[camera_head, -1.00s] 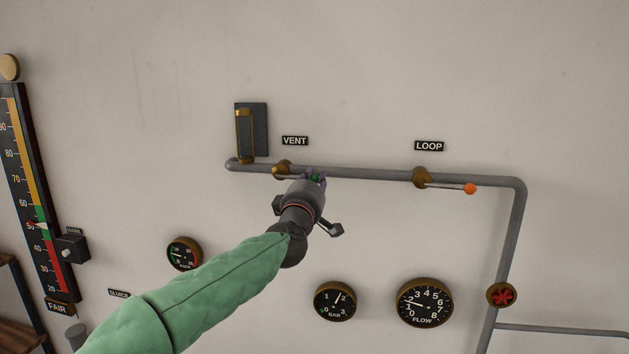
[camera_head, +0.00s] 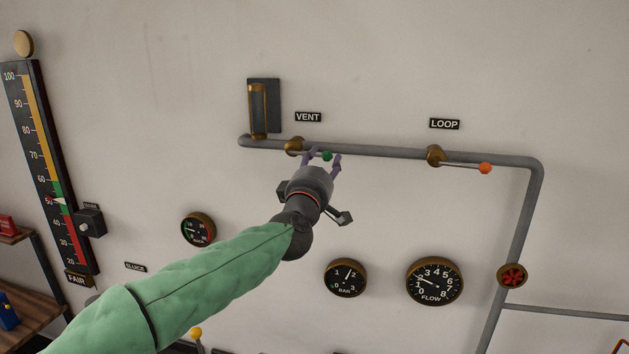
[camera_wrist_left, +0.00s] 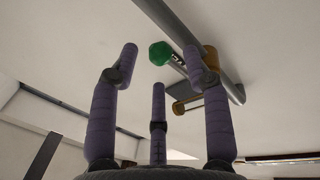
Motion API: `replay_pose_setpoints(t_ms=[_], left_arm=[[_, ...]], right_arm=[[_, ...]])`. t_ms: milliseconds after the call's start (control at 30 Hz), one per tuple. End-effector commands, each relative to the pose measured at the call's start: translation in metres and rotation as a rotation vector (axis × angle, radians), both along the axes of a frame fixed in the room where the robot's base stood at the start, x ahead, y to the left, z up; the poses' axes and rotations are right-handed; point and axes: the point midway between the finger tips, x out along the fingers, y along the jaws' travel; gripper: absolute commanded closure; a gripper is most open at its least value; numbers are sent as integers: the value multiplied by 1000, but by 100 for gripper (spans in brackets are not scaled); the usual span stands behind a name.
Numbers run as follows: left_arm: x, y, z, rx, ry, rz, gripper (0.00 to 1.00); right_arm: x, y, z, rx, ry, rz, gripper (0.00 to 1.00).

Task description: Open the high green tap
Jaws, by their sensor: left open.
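The high green tap, labelled VENT, has a brass body (camera_head: 294,146) on the upper pipe and a lever ending in a green knob (camera_head: 327,156). The lever points right, nearly along the pipe. My left gripper (camera_head: 321,160) is open just below the knob, with its purple fingers spread to either side of it. In the left wrist view the green knob (camera_wrist_left: 160,53) shows between and beyond the upper fingertips, with no finger clearly touching it. The lever is partly hidden there. My right gripper is not in view.
An orange-knobbed LOOP tap (camera_head: 485,168) sits further right on the same pipe (camera_head: 385,152). Gauges (camera_head: 434,281) and a red handwheel (camera_head: 512,276) are below. A sight glass (camera_head: 260,108) stands above the pipe's left end. A tall scale (camera_head: 45,165) is at left.

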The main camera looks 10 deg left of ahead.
Motion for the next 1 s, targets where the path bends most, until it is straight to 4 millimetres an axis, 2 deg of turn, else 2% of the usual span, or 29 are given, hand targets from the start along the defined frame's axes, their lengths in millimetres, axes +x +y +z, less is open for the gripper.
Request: replay_pose_setpoints(t_ms=[300,500,700,1000], left_arm=[[-51,3,-9,0,-2,-1,52],[-71,4,-13,0,-2,-1,52],[-77,4,-15,0,-1,1,52],[-76,4,-18,3,3,1,52]], right_arm=[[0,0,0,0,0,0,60],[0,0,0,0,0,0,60],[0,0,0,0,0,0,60],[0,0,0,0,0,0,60]])
